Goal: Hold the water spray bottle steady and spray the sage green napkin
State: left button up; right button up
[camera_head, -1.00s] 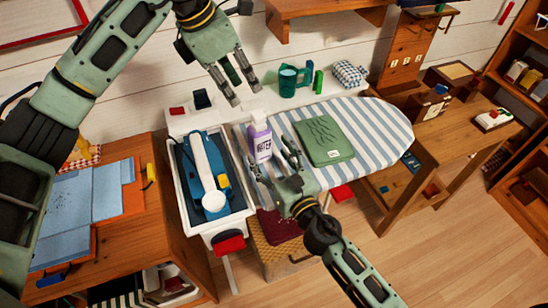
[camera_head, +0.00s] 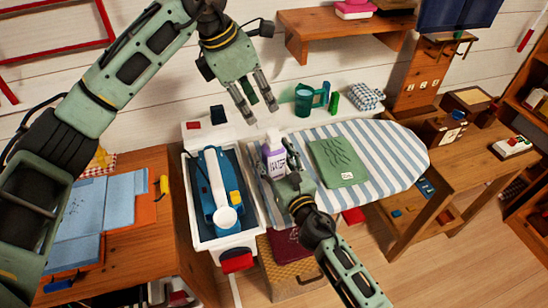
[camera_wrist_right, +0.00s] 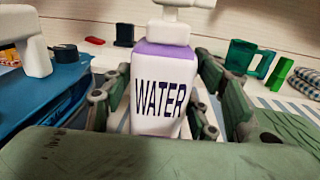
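The water spray bottle (camera_head: 274,157), white with a purple band and "WATER" on its front, stands upright at the ironing board's left end. In the right wrist view the bottle (camera_wrist_right: 162,95) fills the middle, its top cut off. My right gripper (camera_head: 280,165) is around it, one finger on each side. The fingers look spread, with a small gap at the left; contact at the right is unclear. My left gripper (camera_head: 258,108) is open and empty, above and just behind the bottle. The sage green napkin (camera_head: 337,162), folded with dark line marks, lies flat on the striped board.
The striped ironing board (camera_head: 400,155) has bare cloth right of the napkin. A white tray (camera_head: 190,205) with a blue-and-white iron (camera_head: 222,190) stands left of the bottle. A green mug (camera_head: 304,100) and a checked cloth bundle (camera_head: 366,96) sit behind. A wooden shelf (camera_head: 345,35) overhangs the back.

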jog(key=c, duration=1.1)
pick_arm(q)
grip_shut()
pick_arm(e)
jog(key=shift+c, duration=0.2)
dwell(0.3)
